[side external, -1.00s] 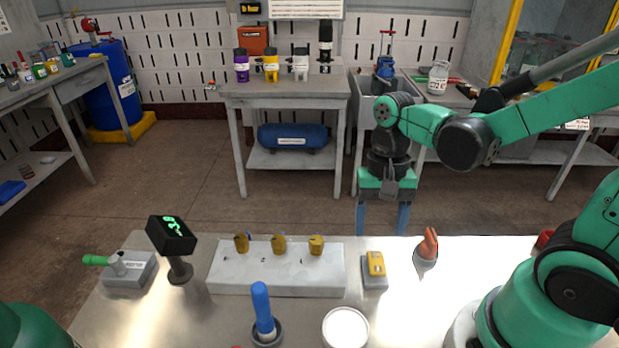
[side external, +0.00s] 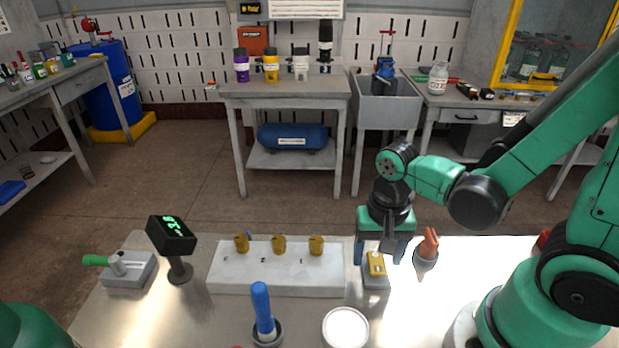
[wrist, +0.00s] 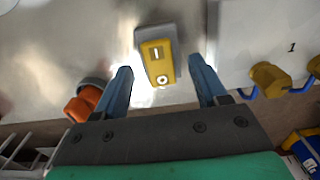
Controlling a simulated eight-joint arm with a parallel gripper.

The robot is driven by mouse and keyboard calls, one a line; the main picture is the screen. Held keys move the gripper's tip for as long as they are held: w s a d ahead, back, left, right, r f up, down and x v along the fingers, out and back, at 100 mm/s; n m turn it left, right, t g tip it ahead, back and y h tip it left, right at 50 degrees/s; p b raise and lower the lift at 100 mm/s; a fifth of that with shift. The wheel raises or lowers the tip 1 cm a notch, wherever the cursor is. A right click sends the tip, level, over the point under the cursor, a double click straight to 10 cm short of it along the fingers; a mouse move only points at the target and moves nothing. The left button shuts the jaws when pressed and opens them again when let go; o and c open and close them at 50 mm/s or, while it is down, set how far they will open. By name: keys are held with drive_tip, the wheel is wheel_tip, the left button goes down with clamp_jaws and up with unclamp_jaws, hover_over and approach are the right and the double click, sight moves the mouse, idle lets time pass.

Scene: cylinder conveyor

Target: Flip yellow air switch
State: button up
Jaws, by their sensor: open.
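The yellow air switch (side external: 376,263) sits on a grey base on the metal table, right of the white block. In the wrist view the yellow switch (wrist: 160,62) shows a "I" mark and an "O" mark on its face. My gripper (side external: 383,255) is over the switch, with its blue fingers on either side of it in the side view. In the wrist view my gripper (wrist: 163,82) is open and empty, and the switch lies between and just beyond the fingertips. I cannot tell whether the fingers touch it.
A white block (side external: 278,284) with several brass-coloured knobs (side external: 278,245) stands left of the switch. An orange-topped nozzle (side external: 427,252) is close on the right. A white round lid (side external: 345,328), a blue-handled tool (side external: 262,308) and a digital display (side external: 172,236) stand on the table too.

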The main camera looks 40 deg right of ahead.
sight(375, 253)
drive_tip(key=shift+f, duration=0.2)
clamp_jaws()
drive_tip(key=shift+w+d+g+y, duration=0.2)
drive_tip(key=shift+g+y, duration=0.6)
unclamp_jaws()
drive_tip(key=shift+w+d+r, duration=0.15)
drive_tip(key=shift+r, duration=0.75)
drive_tip(key=shift+w+d+r, duration=0.15)
drive_tip(key=shift+r, duration=0.8)
drive_tip(key=shift+w+d+r, duration=0.15)
drive_tip(key=shift+r, duration=0.75)
